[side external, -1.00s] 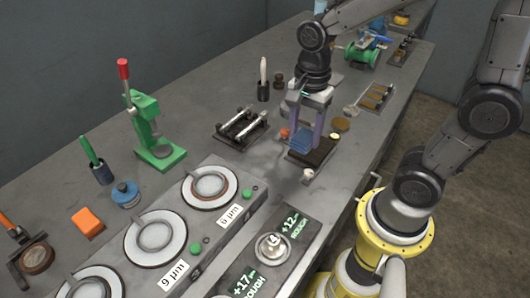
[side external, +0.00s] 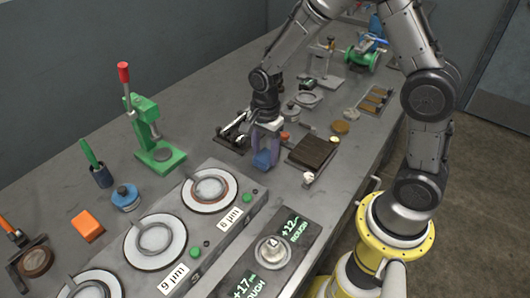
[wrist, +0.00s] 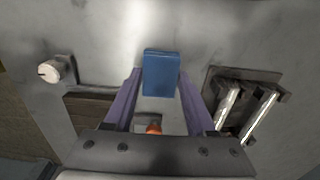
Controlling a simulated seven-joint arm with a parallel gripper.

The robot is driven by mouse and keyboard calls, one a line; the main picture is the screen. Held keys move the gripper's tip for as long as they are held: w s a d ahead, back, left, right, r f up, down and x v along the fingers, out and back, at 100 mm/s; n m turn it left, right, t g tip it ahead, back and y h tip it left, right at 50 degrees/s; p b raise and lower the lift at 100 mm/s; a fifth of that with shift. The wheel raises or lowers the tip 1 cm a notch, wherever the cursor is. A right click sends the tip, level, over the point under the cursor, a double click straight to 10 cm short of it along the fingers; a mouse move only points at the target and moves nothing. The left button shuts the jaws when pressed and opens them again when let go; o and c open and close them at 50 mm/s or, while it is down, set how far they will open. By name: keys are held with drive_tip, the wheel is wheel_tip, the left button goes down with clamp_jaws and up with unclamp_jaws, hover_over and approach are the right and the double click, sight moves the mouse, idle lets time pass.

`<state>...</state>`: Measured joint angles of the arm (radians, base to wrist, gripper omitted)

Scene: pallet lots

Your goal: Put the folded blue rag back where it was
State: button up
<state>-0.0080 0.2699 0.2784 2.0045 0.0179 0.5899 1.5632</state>
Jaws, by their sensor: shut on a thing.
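The folded blue rag (side external: 264,159) is held between the purple fingers of my gripper (side external: 267,152), which is shut on it. In the wrist view the rag (wrist: 161,73) shows as a blue block between the fingertips (wrist: 160,88). In the side view the rag hangs over the bench between the dark brown block (side external: 312,152) and the rack with metal rods (side external: 232,134). I cannot tell whether it touches the bench.
The grey console with round plates (side external: 217,215) lies in front of my gripper. A white knob (side external: 308,177) stands by the brown block, and an orange-topped item (side external: 284,136) is close behind the gripper. Bare bench lies left of the rod rack.

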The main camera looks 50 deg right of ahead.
sight(265, 155)
drive_tip(key=shift+f, duration=0.3)
drive_tip(key=o, duration=1.2)
wheel_tip(265, 155, up, 11)
drive_tip(key=shift+s+d+r+n+t, duration=0.1)
drive_tip(key=shift+s+r+n+t, duration=1.15)
drive_tip(key=shift+s+n, duration=1.85)
drive_tip(key=shift+s+d+r+n+t, duration=0.1)
drive_tip(key=shift+s+r+n+t, duration=0.5)
drive_tip(key=shift+s+r+n, duration=1.9)
drive_tip(key=shift+s+d+r+n+t, duration=0.1)
drive_tip(key=shift+s+r+n+t, duration=0.85)
drive_tip(key=shift+s+n, duration=2.75)
drive_tip(key=shift+s+m, duration=0.25)
drive_tip(key=shift+m, duration=0.05)
